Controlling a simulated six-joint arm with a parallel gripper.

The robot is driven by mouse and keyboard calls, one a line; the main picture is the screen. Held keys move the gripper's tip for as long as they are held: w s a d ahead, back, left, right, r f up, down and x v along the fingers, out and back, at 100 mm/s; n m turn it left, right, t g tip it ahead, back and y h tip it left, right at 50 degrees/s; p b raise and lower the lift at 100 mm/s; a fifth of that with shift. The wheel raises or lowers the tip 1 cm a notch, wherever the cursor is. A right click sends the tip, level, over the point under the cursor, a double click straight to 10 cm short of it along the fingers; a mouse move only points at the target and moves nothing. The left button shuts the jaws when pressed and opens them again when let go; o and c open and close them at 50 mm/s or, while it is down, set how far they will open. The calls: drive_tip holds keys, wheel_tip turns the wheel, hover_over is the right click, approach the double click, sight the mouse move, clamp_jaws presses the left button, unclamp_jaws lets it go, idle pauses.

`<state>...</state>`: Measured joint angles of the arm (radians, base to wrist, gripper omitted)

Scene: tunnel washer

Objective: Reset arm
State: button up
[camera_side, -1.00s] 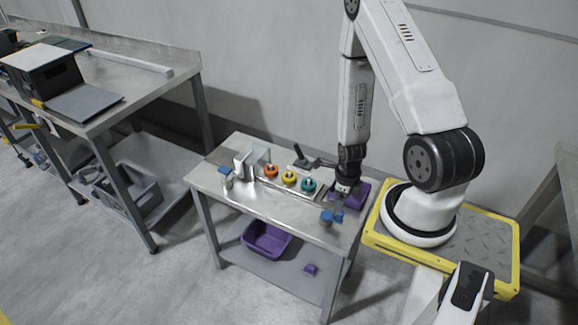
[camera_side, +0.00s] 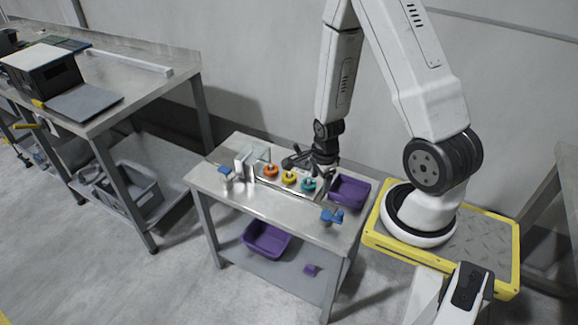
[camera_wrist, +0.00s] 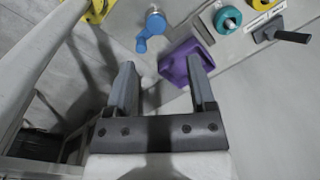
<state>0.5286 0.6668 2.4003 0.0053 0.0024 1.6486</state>
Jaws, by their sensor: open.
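My gripper (camera_wrist: 163,65) is open and empty in the wrist view, its two grey fingers apart. A purple bin (camera_wrist: 186,52) shows beyond and between the fingertips, with a blue-handled fitting (camera_wrist: 152,27) beside it. In the side view, my wrist is above the back right of the small metal table (camera_side: 218,188), left of the purple bin (camera_side: 349,191). The fingers are too small and dark there to make out. I cannot tell the exact gap between my gripper and the table's fittings.
Orange (camera_side: 270,171), yellow (camera_side: 289,177) and teal (camera_side: 309,184) knobs stand in a row near my wrist. A black lever (camera_wrist: 285,36) is close by. A blue-handled fitting (camera_side: 332,217) stands at the front right. A larger purple bin (camera_side: 266,240) sits on the lower shelf.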

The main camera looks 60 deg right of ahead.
drive_tip(key=w+a+r+n+t, duration=0.1)
drive_tip(key=a+r+n, duration=0.6)
drive_tip(key=n, duration=0.5)
drive_tip(key=w+a+r+n+t, duration=0.1)
drive_tip(key=w+a+r+n, duration=0.1)
drive_tip(key=a+r+n, duration=0.5)
drive_tip(key=r+n, duration=0.2)
drive_tip(key=n, duration=0.4)
drive_tip(key=shift+w+a, duration=0.2)
drive_tip(key=shift+w, duration=0.05)
